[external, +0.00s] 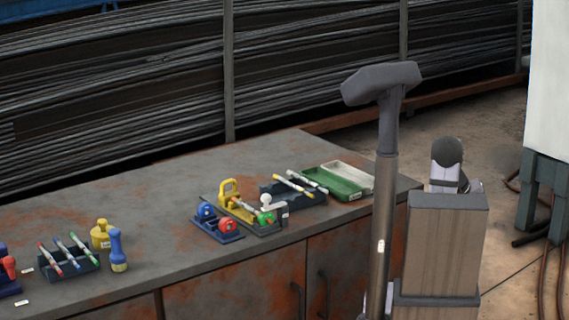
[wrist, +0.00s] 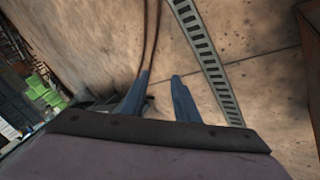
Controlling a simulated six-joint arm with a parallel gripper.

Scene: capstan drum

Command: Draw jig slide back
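The jig appears to be the dark-based fixture (external: 254,222) on the bench, with a yellow upright handle (external: 229,190), a white knobbed part and a green ball. Which part is its slide is too small to tell. My gripper (wrist: 160,77) shows two blue-grey fingers in the wrist view, apart with nothing between them. They point at bare floor, away from the bench. In the external view my arm stands at the right and the fingers cannot be made out.
Beside the jig are a blue holder with blue and red knobs (external: 218,225), a dark rack with pens (external: 293,190) and a green-and-white tray (external: 340,182). Farther left are another pen rack (external: 67,258) and yellow and blue pieces (external: 117,252). The rusty bench (external: 150,205) is clear between these groups.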

